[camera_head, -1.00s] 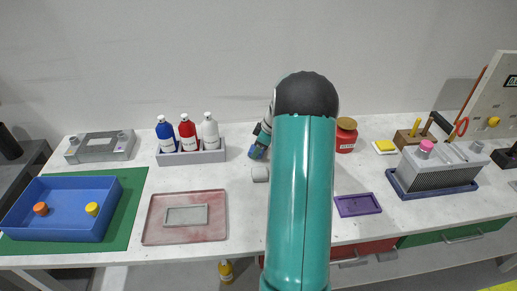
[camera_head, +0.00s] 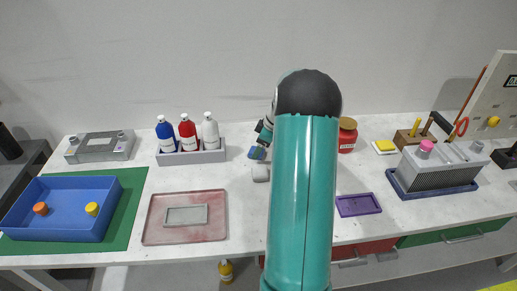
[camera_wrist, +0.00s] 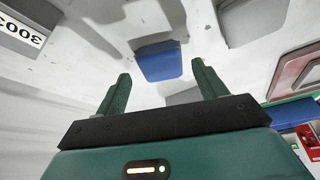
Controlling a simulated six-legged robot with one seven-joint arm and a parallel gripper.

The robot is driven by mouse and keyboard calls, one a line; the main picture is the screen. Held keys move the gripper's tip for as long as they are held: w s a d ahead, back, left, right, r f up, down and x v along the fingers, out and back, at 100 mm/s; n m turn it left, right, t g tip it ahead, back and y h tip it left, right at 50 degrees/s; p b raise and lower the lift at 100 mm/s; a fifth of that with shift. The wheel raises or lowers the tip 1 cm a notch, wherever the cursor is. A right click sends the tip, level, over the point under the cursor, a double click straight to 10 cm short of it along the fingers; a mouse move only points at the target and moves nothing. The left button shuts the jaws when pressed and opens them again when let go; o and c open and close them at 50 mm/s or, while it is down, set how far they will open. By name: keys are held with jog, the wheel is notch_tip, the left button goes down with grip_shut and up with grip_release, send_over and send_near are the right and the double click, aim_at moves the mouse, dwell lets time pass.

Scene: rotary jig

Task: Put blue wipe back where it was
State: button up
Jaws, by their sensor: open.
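My gripper's two green fingers are wide apart. I cannot tell whether the wipe touches the table.
A small grey block (camera_head: 260,174) sits in front of the blue patch. A rack (camera_head: 192,157) with blue, red and white bottles stands to the left. A red jar (camera_head: 347,137) and purple tray (camera_head: 358,205) are to the right. A reddish tray (camera_head: 157,228) lies front left.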

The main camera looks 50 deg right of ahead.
jog(key=v, duration=1)
jog(key=a+r+m+h, duration=0.1)
jog(key=a+r, duration=0.4)
jog(key=a, duration=0.7)
jog(key=a+r+m, duration=0.1)
jog(key=a+r, duration=0.5)
jog(key=a, duration=0.5)
jog(key=s+a+m, duration=0.1)
jog(key=s+a, duration=0.6)
jog(key=a, duration=0.3)
jog(key=s+a+m+t+h, duration=0.1)
jog(key=s+a+m, duration=0.1)
jog(key=s+a, duration=0.6)
jog(key=a, duration=0.2)
jog(key=shift+s+a+t, duration=0.25)
jog(key=shift+s+t, duration=0.05)
jog(key=shift+s, duration=0.05)
